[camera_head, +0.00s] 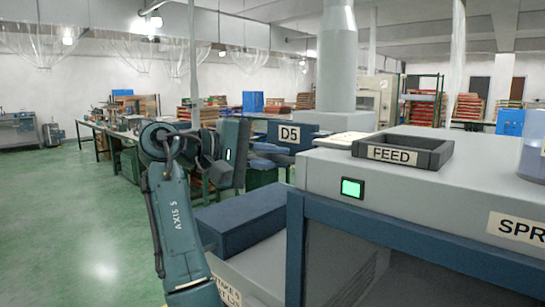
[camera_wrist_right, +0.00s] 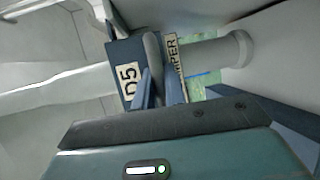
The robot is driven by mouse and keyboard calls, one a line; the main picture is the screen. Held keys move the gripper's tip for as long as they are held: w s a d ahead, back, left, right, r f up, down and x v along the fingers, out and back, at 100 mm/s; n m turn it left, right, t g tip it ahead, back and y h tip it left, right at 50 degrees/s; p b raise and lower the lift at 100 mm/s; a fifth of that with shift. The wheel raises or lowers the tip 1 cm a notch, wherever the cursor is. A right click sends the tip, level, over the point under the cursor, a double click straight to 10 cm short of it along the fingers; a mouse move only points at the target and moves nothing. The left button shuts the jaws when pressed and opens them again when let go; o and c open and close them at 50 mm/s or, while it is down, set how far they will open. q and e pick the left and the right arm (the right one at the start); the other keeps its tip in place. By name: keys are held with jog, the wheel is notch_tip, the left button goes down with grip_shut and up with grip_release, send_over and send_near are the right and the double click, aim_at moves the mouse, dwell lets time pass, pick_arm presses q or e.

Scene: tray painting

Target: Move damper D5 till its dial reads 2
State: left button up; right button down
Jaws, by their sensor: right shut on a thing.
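The D5 sign (camera_head: 290,134) is on a dark blue panel behind the spray machine's near-left corner, below a wide grey duct. In the right wrist view the D5 label (camera_wrist_right: 130,85) appears sideways, beside a partly covered label ending in "PER" (camera_wrist_right: 173,55). A rounded grey lever (camera_wrist_right: 152,48) stands between these labels. My right gripper (camera_head: 268,149) is at the left of the D5 panel. In its wrist view its blue fingers (camera_wrist_right: 159,88) are shut on the grey lever. No dial face or pointer can be read in either view. My left gripper is not in view.
The grey spray machine (camera_head: 420,200) fills the right side, with a FEED tray (camera_head: 402,152) and a lit green button (camera_head: 352,188) on its front. A blue box (camera_head: 245,215) lies below my right arm. Open green floor (camera_head: 80,220) extends left.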

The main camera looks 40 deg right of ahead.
jog(key=d+p, duration=0.1)
jog(key=d, duration=0.3)
jog(key=shift+w, duration=0.15)
jog(key=c, duration=1.5)
grip_release()
jog(key=shift+o, duration=0.2)
jog(key=v, duration=1.3)
